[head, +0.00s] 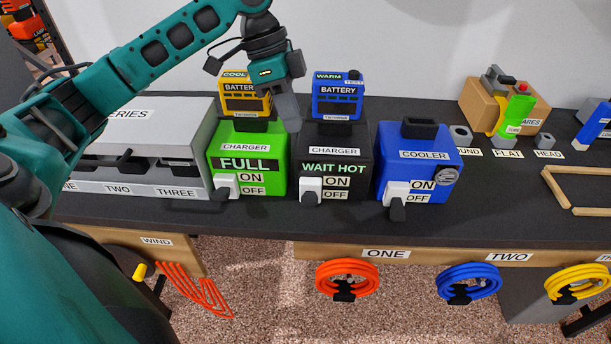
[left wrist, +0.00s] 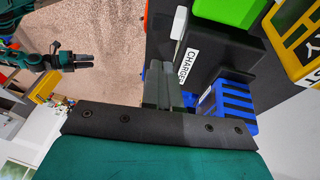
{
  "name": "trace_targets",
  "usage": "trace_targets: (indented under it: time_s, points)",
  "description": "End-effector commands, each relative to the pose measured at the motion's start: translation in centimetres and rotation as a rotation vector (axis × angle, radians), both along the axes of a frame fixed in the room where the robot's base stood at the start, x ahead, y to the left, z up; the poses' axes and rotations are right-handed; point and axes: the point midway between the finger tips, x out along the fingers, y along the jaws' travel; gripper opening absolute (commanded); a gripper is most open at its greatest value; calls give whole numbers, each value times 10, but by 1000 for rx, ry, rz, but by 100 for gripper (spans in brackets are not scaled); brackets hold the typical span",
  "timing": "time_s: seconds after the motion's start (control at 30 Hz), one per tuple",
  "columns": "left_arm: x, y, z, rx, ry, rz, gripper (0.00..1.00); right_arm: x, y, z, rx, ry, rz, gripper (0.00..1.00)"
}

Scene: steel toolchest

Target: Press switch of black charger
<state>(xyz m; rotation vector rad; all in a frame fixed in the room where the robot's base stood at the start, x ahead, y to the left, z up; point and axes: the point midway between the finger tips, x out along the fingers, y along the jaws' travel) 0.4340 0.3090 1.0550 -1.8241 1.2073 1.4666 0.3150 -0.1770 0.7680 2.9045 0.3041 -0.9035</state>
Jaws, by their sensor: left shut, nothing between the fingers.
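My left gripper (head: 289,119) is shut and empty, above the switch, by the upper left front of the black charger. In the left wrist view its fingers (left wrist: 166,88) are together near the charger label. My right gripper (left wrist: 83,61) shows small there; its opening is unclear.
The green charger (head: 221,155) with a yellow battery (head: 244,95) stands close on the left. A grey battery box (head: 197,130) is farther left. Coiled hoses (head: 347,265) hang below the bench front.

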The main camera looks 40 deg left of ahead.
Motion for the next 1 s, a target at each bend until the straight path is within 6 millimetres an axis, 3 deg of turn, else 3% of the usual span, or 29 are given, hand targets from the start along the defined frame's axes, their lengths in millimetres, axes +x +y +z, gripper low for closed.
trace_targets:
  time_s: [0.17,0.7,1.0]
  points:
    - [0,-5,-15,1,3,-1,0,0,1,-2,2,0,-1,43]
    - [-5,-37,-114,2,3,-1,0,0,0,-13,2,0,-3,43]
    - [-11,-41,-131,2,-1,0,0,0,0,-14,2,0,-3,43]
